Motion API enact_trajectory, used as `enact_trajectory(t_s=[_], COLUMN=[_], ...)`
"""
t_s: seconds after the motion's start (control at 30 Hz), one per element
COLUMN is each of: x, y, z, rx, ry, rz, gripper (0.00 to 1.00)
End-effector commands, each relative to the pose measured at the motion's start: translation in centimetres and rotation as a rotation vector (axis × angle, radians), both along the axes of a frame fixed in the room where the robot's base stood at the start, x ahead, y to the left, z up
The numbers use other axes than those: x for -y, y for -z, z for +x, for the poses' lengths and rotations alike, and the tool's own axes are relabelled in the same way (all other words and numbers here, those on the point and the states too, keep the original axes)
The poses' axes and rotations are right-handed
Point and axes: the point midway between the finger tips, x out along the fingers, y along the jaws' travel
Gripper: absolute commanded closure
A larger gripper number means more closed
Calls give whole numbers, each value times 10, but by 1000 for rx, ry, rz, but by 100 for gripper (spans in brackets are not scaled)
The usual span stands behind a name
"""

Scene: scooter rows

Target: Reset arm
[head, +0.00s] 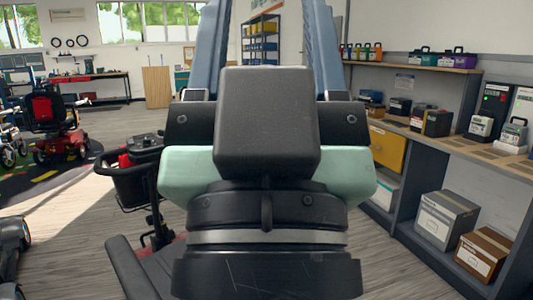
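My gripper (268,40) is seen from behind, large in the middle of the head view. Its two slate-blue fingers rise on either side of a wide gap and run out of the top edge, so the tips are hidden. The gap shows only the room behind, and no held thing is visible. The dark block, pale green body and black round wrist below are parts of my arm. They cover the centre of the view.
A mobility scooter with a black basket (130,178) stands close at the left, partly behind my arm. A red scooter (55,125) is farther left. At the right, a shelf unit (425,150) holds batteries and boxes.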

Motion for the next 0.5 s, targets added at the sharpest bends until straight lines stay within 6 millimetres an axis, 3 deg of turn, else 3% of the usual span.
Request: enact_trajectory(t_s=[0.03, 0.5], x=[0, -1], y=[-32, -176], z=[0, 1], rx=[0, -1], ry=[-1, -4], rz=[0, 1], gripper=[43, 43])
